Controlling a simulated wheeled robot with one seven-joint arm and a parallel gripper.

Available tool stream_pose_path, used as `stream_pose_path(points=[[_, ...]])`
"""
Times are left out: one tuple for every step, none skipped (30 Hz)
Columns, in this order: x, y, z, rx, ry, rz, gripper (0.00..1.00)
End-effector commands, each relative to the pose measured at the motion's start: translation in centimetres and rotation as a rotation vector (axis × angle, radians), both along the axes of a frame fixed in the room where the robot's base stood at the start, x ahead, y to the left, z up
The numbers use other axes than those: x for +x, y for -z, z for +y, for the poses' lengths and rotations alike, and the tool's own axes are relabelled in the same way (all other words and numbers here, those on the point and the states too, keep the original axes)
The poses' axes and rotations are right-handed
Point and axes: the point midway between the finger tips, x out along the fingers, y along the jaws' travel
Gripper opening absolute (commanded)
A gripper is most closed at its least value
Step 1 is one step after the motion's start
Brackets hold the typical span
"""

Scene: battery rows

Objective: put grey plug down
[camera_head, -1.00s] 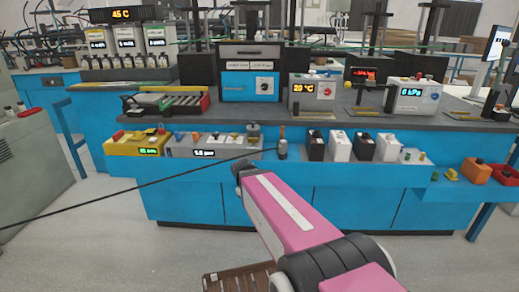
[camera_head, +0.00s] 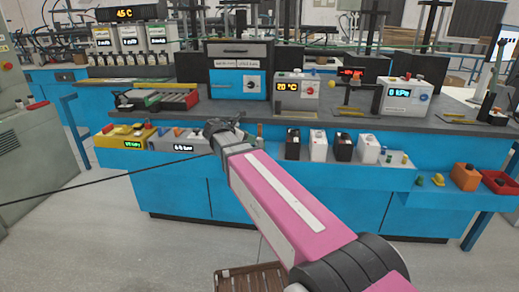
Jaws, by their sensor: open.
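My gripper (camera_head: 226,126) is at the end of my pink and white arm, over the blue lower shelf (camera_head: 345,173) of the bench. It is in front of the right part of the grey unit with a lit display (camera_head: 183,148). Its jaws are open, but the fingertips are small and dark, and I see nothing clearly between them. I cannot pick out the grey plug for sure. A small orange-brown upright piece (camera_head: 260,130) stands just right of the gripper. The gripper and wrist hide part of the shelf there.
A yellow unit (camera_head: 125,139) stands left on the shelf. Black and white batteries (camera_head: 318,146) stand in a row to the right, with small plugs, an orange box (camera_head: 466,177) and a red bin (camera_head: 498,183) beyond. A thin black cable crosses the left side.

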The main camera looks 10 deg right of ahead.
Motion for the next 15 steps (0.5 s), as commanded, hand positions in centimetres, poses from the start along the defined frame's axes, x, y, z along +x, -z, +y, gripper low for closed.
stream_pose_path(points=[[0.4, 0.4, -0.8, 0.001, 0.003, 0.001, 0.4], [0.6, 0.6, -1.1, 0.001, 0.004, 0.001, 0.4], [0.8, 0.9, -1.6, 0.001, 0.004, 0.0, 0.4], [1.0, 1.0, -1.9, 0.001, 0.003, 0.0, 0.4], [1.1, 1.2, -2.2, 0.001, 0.003, 0.0, 0.4], [1.3, 1.4, -2.6, 0.002, 0.003, -0.001, 0.4], [1.4, 1.4, -2.7, 0.002, 0.003, -0.001, 0.4], [1.4, 1.5, -2.9, 0.003, 0.003, -0.001, 0.4], [1.5, 1.6, -3.0, 0.003, 0.002, -0.001, 0.4], [1.5, 1.7, -3.1, 0.003, 0.002, -0.001, 0.4], [1.6, 1.7, -3.2, 0.003, 0.002, -0.001, 0.4], [1.7, 1.9, -3.5, 0.003, 0.002, -0.001, 0.4], [1.8, 2.0, -3.7, 0.003, 0.002, -0.001, 0.4], [2.0, 2.1, -4.0, 0.003, 0.003, -0.001, 0.4], [2.2, 2.4, -4.5, 0.002, 0.004, 0.0, 0.4]])
